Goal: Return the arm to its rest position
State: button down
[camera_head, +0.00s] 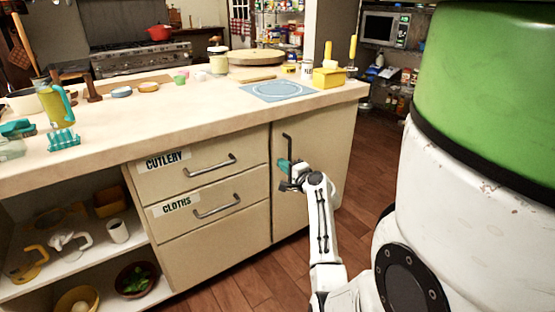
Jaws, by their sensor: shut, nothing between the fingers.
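My arm (321,215) reaches up from the bottom of the head view, in front of the kitchen island. My gripper (285,180) is at its end, before the cabinet door (320,150) and close to the lower part of its dark vertical handle (287,150). The gripper looks small and its fingers are partly hidden by the wrist; it is shut with nothing held. I cannot tell whether it touches the handle. The door looks closed.
The island has a CUTLERY drawer (205,165) and a CLOTHS drawer (215,205), both closed, left of my gripper. Open shelves (75,262) with bowls and mugs are further left. The countertop (200,115) holds many items. Wooden floor (372,165) is clear on the right.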

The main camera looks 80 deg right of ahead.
jog(key=shift+s+a, duration=0.35)
jog(key=shift+a, duration=0.05)
